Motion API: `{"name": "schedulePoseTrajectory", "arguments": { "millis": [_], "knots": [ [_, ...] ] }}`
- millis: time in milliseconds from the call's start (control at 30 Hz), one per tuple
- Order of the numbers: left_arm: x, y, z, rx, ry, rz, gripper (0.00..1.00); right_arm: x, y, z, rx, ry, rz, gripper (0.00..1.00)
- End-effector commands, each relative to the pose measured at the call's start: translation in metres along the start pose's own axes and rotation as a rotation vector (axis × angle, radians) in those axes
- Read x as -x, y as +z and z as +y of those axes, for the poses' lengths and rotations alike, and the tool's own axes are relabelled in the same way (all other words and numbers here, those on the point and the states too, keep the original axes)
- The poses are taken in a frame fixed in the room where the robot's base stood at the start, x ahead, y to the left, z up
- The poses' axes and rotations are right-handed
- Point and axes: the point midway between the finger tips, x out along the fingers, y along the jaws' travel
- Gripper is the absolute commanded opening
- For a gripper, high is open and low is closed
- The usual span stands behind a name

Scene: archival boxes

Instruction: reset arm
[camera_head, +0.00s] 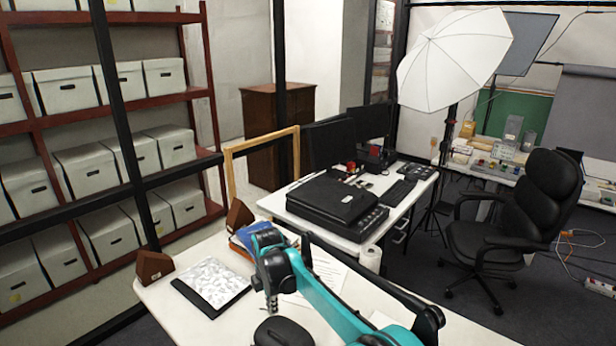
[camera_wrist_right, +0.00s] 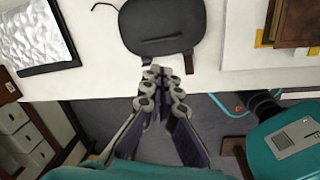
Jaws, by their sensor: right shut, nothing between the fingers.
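My right arm reaches in teal and black across the front white table (camera_head: 205,322) in the head view. Its gripper (camera_head: 271,303) points down over the table, left of the picture's middle. In the right wrist view the fingers of this gripper (camera_wrist_right: 163,74) are together, with nothing between them. The fingertips overlap the lower edge of a dark rounded case (camera_wrist_right: 165,22) in that view; whether they touch it I cannot tell. The case also shows in the head view (camera_head: 281,333), cut by the bottom edge. My left gripper is in neither view.
A dark-framed silvery sheet (camera_head: 211,284), a brown wedge (camera_head: 154,266) and blue books (camera_head: 250,236) lie on the table. A black scanner-like box (camera_head: 335,203) sits on the desk behind. A shelf of archival boxes (camera_head: 86,168) stands left, an office chair (camera_head: 515,220) right.

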Motion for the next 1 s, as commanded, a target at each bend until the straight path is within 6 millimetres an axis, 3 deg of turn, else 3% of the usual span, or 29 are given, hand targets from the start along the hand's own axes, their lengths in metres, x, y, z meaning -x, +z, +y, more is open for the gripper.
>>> {"name": "schedulePoseTrajectory", "arguments": {
  "millis": [33, 200, 333, 500, 667, 800, 1000],
  "knots": [
    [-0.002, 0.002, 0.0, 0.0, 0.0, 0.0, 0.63, 0.018, 0.016, -0.017, -0.103, 0.023, -0.004, 0.0],
    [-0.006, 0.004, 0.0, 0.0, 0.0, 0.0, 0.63, 0.068, 0.056, -0.075, -0.473, 0.114, -0.004, 0.0],
    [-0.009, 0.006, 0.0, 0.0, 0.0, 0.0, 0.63, 0.094, 0.079, -0.127, -0.755, 0.186, 0.009, 0.0],
    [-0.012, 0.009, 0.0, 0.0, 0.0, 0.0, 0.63, 0.112, 0.097, -0.202, -1.121, 0.283, 0.044, 0.0],
    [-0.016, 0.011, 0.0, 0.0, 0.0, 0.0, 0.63, 0.111, 0.104, -0.273, -1.458, 0.379, 0.099, 0.0],
    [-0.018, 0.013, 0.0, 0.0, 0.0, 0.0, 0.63, 0.096, 0.104, -0.328, -1.732, 0.46, 0.163, 0.0],
    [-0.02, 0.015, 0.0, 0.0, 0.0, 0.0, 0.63, 0.074, 0.101, -0.374, -1.988, 0.54, 0.243, 0.0]
  ]
}}
